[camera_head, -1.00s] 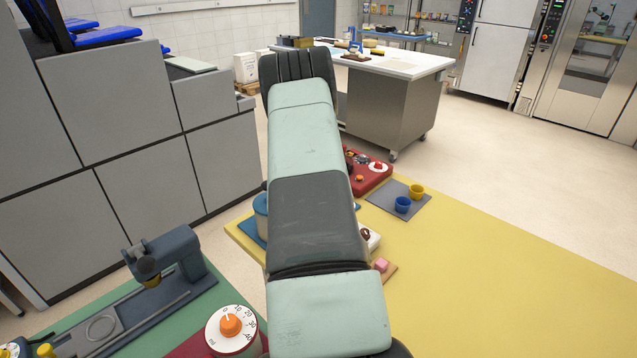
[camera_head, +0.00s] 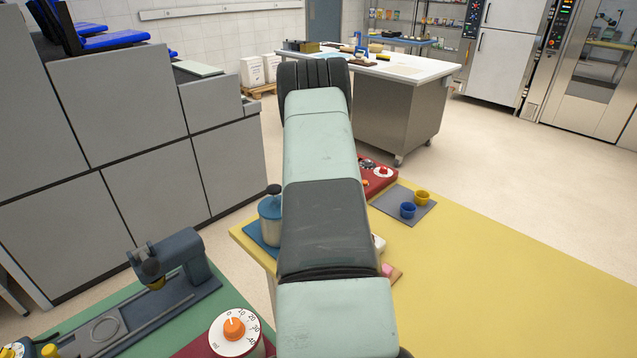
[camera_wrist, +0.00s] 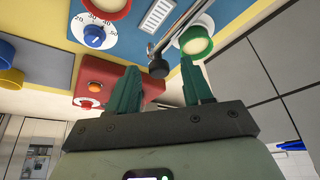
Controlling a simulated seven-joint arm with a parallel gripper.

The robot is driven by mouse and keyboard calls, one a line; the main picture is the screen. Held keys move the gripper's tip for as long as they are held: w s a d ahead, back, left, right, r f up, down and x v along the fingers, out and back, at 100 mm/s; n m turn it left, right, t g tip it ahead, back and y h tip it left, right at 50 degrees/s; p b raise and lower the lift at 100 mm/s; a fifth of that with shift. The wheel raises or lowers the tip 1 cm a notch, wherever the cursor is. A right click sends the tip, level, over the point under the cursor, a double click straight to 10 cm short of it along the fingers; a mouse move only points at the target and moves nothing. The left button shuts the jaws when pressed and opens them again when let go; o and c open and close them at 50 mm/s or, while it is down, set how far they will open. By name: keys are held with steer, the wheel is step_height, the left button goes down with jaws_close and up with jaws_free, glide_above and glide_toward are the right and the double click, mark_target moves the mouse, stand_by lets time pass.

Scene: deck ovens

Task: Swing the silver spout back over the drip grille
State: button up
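In the wrist view the silver spout (camera_wrist: 178,28) is a thin metal pipe ending in a dark tip. Beside it on the blue panel is a pale slotted grille (camera_wrist: 158,14); the spout runs to one side of it. My gripper (camera_wrist: 160,67) has two green fingers spread apart, with nothing held between them. The spout's dark tip shows in line with the gap between the fingertips; I cannot tell how far beyond them it is. In the head view my arm hides the spout, the grille and my gripper.
Close to the spout are a green-rimmed round piece (camera_wrist: 196,40), a red-rimmed one (camera_wrist: 107,6) and a blue knob (camera_wrist: 95,35). A red box (camera_wrist: 104,82) stands nearby. A blue canister (camera_head: 270,218) is left of my arm.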

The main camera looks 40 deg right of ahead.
steer(key=v, duration=1)
steer(key=shift+r, duration=0.4)
steer(key=shift+a+r, duration=0.1)
steer(key=shift+a, duration=0.1)
steer(key=s+a+r+n+t+y, duration=0.1)
steer(key=a+r+n, duration=0.1)
steer(key=a+r, duration=0.95)
steer(key=s+a+r+n+t+y, duration=0.1)
steer(key=a+r+n, duration=0.1)
steer(key=a+r, duration=1)
steer(key=s+a+n, duration=0.2)
steer(key=s+a, duration=0.4)
steer(key=a, duration=0.6)
steer(key=s+a+n, duration=0.1)
steer(key=s+a, duration=0.2)
steer(key=s, duration=0.3)
steer(key=s+a+n, duration=0.1)
steer(key=s+a, duration=0.2)
steer(key=s, duration=0.3)
steer(key=s+a+n+y, duration=0.1)
steer(key=s+a, duration=0.2)
steer(key=s, duration=0.3)
steer(key=shift+s+a, duration=0.2)
steer(key=shift+s, duration=0.15)
steer(key=shift+r, duration=0.15)
